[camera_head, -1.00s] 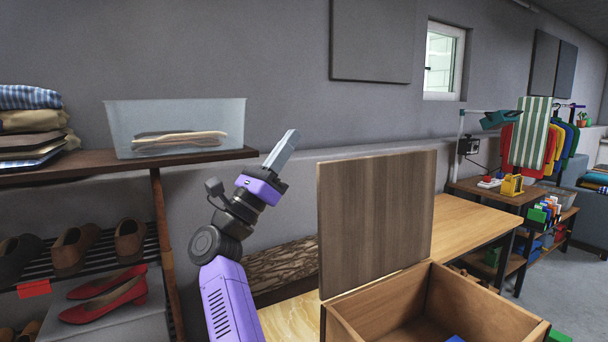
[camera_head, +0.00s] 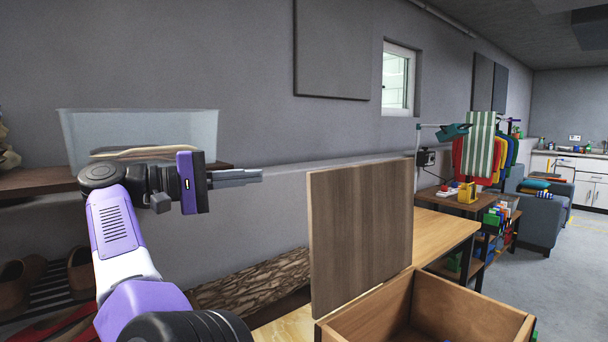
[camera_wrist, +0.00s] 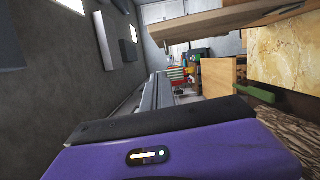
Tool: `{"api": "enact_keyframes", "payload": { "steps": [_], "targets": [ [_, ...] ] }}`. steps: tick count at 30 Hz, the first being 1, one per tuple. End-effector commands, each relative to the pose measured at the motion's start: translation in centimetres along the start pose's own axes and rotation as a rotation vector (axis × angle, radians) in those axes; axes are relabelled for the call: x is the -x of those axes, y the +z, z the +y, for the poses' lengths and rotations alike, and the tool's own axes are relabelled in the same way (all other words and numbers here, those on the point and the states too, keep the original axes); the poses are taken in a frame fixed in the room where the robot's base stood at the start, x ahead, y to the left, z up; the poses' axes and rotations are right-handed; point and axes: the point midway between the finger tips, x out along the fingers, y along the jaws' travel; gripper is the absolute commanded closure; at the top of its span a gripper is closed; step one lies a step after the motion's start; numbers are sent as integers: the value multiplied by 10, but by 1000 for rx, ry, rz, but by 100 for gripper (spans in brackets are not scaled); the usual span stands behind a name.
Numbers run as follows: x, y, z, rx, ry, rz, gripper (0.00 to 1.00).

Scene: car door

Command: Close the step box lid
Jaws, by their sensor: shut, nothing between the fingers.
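The step box (camera_head: 440,310) is an open wooden box at the lower right of the head view. Its flat wooden lid (camera_head: 360,230) stands upright along the box's left edge. My gripper (camera_head: 260,176) is shut and empty. It points right, to the left of the lid and near the height of its top edge, and looks apart from it. In the wrist view my gripper's fingers (camera_wrist: 155,92) point away from the camera. A wooden panel (camera_wrist: 230,22) crosses the top right there; I cannot tell for sure that it is the lid.
A shelf with a clear plastic bin (camera_head: 140,135) and shoes stands at the left. A wooden bench (camera_head: 445,235) lies behind the box. A bark-faced log (camera_head: 250,282) lies below my arm. Grey wall runs behind.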

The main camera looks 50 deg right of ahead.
Motion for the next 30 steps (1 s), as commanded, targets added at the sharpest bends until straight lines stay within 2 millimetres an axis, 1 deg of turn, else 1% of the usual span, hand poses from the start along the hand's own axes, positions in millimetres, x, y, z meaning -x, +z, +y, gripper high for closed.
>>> {"api": "enact_keyframes", "payload": {
  "steps": [5,8,19,24,30],
  "targets": [
    [-14,0,-1,-8,0,-2,100],
    [-28,0,-1,-8,1,-2,100],
    [-102,0,0,-6,2,-3,100],
    [-104,17,0,-7,2,1,100],
    [-107,32,0,-5,3,2,100]
  ]
}}
